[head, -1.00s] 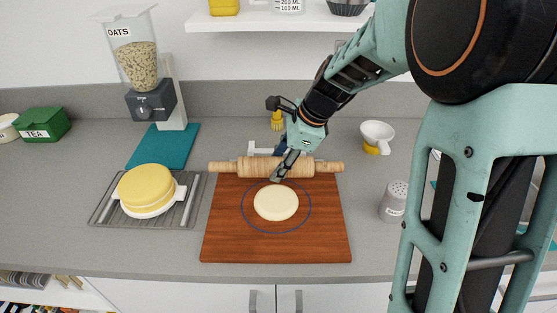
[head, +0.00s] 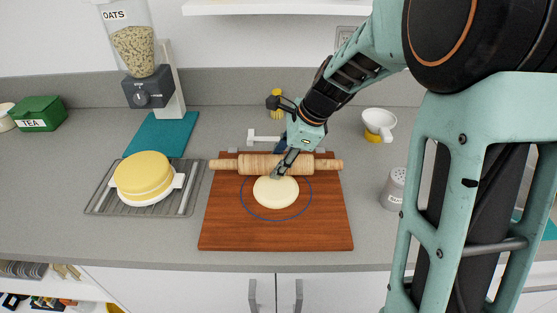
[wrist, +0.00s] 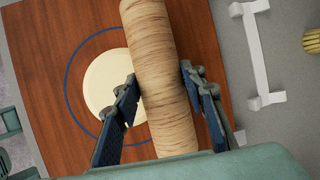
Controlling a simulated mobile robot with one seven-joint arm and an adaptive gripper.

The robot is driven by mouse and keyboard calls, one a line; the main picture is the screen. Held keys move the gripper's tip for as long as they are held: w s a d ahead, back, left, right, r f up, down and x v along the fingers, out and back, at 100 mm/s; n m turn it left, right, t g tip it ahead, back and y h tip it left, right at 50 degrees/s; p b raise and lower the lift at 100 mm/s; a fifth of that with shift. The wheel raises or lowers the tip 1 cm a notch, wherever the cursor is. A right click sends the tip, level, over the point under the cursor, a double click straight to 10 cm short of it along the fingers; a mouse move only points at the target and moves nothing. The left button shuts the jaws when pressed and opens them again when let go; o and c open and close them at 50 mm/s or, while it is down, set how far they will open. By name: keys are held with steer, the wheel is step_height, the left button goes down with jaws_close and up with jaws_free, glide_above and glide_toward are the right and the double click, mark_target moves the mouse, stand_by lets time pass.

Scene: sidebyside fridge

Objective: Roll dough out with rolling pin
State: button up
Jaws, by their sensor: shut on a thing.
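The wooden rolling pin (head: 311,165) lies crosswise over the far part of the brown board (head: 228,226). In the wrist view the pin (wrist: 155,60) runs between my two fingers. My gripper (head: 283,168) is shut on the middle of the pin, one finger on each side. The pale round dough (head: 276,194) lies flat inside a blue circle (head: 262,218) on the board. The pin's near side is at the dough's far edge. In the wrist view the pin hides part of the dough (wrist: 103,80); whether they touch I cannot tell.
A white stand (head: 262,137) is behind the board. A wire rack with a yellow-topped dish (head: 144,178) is left. A shaker (head: 394,190) and a white cup (head: 379,122) are right. The counter in front of the board is clear.

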steer(key=shift+f+b, duration=0.3)
steer(key=shift+f, duration=0.25)
steer(key=shift+s+f, duration=0.2)
stand_by(0.8)
steer(key=shift+s+r, duration=0.15)
steer(key=shift+s, duration=3.15)
steer(key=shift+s, duration=0.1)
steer(key=shift+s, duration=1.6)
steer(key=shift+w, duration=5.3)
steer(key=shift+s, duration=3.55)
